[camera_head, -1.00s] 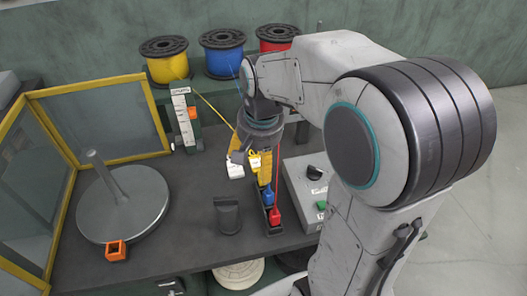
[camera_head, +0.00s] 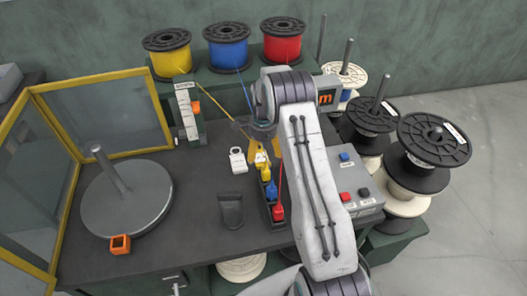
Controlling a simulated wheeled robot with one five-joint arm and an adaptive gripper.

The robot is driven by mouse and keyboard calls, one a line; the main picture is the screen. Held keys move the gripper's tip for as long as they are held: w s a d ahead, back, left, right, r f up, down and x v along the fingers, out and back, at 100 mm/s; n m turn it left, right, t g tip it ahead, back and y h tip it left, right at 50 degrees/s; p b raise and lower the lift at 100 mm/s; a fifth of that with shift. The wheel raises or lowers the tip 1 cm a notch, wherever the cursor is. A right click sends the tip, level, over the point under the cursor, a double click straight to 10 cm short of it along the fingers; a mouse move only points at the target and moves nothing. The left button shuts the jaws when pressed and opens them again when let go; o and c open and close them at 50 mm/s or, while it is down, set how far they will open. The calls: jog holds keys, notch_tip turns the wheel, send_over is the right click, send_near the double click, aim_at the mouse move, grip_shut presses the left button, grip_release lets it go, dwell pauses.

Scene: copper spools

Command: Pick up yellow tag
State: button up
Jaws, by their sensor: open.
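A small yellow piece (camera_head: 262,159), which I take for the yellow tag, is at the far end of a narrow dark holder (camera_head: 268,212). A blue piece (camera_head: 271,190) and a red piece (camera_head: 278,212) sit nearer in the same row. My gripper (camera_head: 258,132) is open, just beyond and above the yellow piece, partly hidden by my arm. I see no contact between them.
A blue spool (camera_head: 226,48) and a red spool (camera_head: 283,42) stand on the back shelf. A grey control box (camera_head: 357,190) is right of my arm. A round turntable (camera_head: 127,205), a yellow-framed screen (camera_head: 107,118) and an orange block (camera_head: 120,245) are left.

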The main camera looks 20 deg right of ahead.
aim_at(264, 164)
jog(key=shift+d+f, duration=0.15)
jog(key=shift+f, duration=0.4)
jog(key=shift+f+b, duration=1.65)
jog(key=shift+f, duration=1.7)
jog(key=shift+s+f, duration=0.2)
jog(key=shift+f, duration=0.05)
jog(key=c, duration=1.1)
jog(key=shift+r, duration=0.1)
jog(key=shift+w+r+p, duration=0.15)
jog(key=shift+r+p, duration=0.7)
jog(key=shift+r, duration=1)
jog(key=shift+w+r+p, duration=0.1)
jog(key=shift+r+p, duration=0.7)
jog(key=shift+r, duration=1)
